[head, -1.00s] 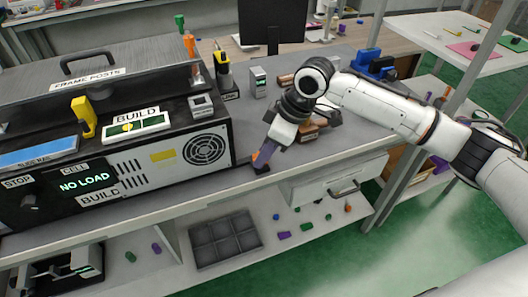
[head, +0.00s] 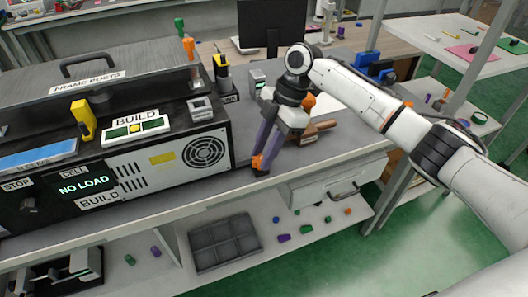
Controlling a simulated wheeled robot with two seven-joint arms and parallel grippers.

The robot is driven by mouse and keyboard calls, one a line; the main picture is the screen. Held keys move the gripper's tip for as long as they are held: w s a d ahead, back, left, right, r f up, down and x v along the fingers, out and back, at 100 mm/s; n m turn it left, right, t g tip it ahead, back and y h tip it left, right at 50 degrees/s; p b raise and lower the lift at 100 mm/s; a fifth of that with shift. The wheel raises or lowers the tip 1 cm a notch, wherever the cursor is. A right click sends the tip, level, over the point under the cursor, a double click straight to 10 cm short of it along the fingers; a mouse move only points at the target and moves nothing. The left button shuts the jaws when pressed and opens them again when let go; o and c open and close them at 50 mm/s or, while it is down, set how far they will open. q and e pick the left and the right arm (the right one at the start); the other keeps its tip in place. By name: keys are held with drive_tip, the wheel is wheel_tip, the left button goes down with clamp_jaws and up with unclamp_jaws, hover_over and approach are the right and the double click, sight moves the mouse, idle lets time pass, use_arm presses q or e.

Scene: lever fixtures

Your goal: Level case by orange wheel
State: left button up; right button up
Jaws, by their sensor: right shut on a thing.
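The black case (head: 150,165) stands on the bench at left, with a fan grille, vents and a display reading NO LOAD. A level strip labelled BUILD (head: 136,130) lies on its top, green with a yellow mark near its middle. The orange wheel (head: 257,162) is low by the case's front right corner, above a dark foot, and is partly covered. My right gripper (head: 262,157) reaches down from above and is shut on the orange wheel. My left gripper is out of view.
A yellow-and-black tool in a holder (head: 222,75) and a small grey meter (head: 258,78) stand behind the gripper. A brown wooden-handled item (head: 318,128) lies right of it. A drawer (head: 340,186) is under the bench, and a grey divided tray (head: 225,242) is on the lower shelf.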

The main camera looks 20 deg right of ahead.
drive_tip(key=shift+w+n, duration=0.1)
drive_tip(key=shift+n, duration=0.3)
drive_tip(key=o, duration=1.1)
drive_tip(key=shift+c, duration=0.2)
drive_tip(key=b+v, duration=0.1)
drive_tip(key=v, duration=0.9)
drive_tip(key=shift+r, duration=0.2)
